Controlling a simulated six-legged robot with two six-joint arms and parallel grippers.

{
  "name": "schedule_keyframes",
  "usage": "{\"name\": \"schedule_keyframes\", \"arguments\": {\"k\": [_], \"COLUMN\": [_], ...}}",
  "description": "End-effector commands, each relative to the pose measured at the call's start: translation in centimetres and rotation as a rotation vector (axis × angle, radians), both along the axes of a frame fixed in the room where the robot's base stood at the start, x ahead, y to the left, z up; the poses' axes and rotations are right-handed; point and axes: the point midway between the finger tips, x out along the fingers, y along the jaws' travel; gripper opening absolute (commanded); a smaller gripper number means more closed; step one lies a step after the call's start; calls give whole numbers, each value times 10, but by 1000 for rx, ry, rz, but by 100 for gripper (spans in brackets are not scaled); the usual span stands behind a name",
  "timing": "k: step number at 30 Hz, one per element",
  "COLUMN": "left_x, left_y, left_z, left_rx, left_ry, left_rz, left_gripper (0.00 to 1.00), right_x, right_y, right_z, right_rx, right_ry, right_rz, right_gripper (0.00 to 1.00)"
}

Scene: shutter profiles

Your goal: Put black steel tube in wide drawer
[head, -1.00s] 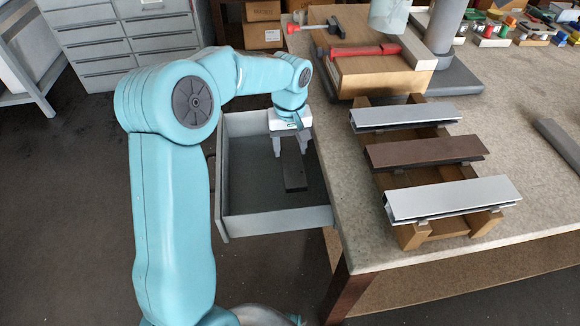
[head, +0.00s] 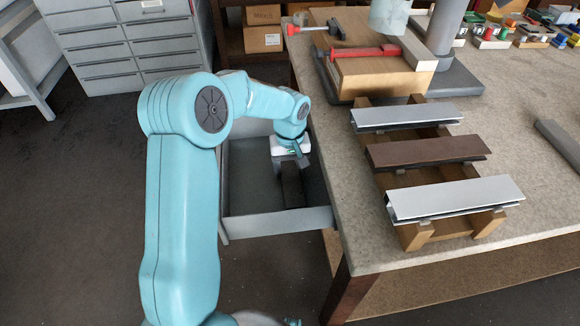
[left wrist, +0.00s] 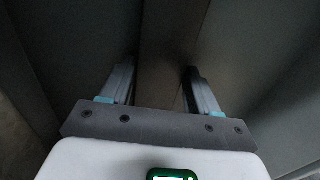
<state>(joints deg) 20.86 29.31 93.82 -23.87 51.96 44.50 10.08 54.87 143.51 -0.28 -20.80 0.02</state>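The black steel tube (head: 292,188) is inside the open grey drawer (head: 285,220), long and dark, running from under my left gripper toward the drawer's front wall. My left gripper (head: 290,163) is low inside the drawer, over the tube's far part. In the left wrist view the tube (left wrist: 168,45) runs between the two fingers (left wrist: 160,85), one close against each side, so the gripper appears shut on it. The fingertips are dark there, and whether the tube touches the drawer floor is hard to tell. My right gripper is not in view.
The table (head: 360,235) stands right of the drawer. On it a wooden rack (head: 415,235) carries two silver profiles and a brown one (head: 425,151). A wooden block with a red clamp (head: 365,52) is behind. A grey cabinet (head: 130,45) stands at back left.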

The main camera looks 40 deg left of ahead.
Motion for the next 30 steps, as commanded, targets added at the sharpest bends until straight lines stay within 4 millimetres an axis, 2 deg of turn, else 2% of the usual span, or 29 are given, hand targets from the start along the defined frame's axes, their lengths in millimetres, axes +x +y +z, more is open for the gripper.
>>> {"name": "schedule_keyframes", "arguments": {"k": [2,9,13,17,24,30], "left_x": [0,0,0,1,1,0], "left_y": [0,0,0,1,0,0], "left_z": [0,1,9,34,90,117], "left_rx": [0,0,2,2,2,0], "left_ry": [0,0,-1,-4,-4,0], "left_rz": [0,0,0,1,0,1], "left_gripper": [82,82,82,82,82,82], "right_x": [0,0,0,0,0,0], "right_y": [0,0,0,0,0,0], "right_z": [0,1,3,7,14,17], "right_rx": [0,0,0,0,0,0], "right_ry": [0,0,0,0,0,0], "right_rz": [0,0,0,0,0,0], "right_gripper": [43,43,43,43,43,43]}}
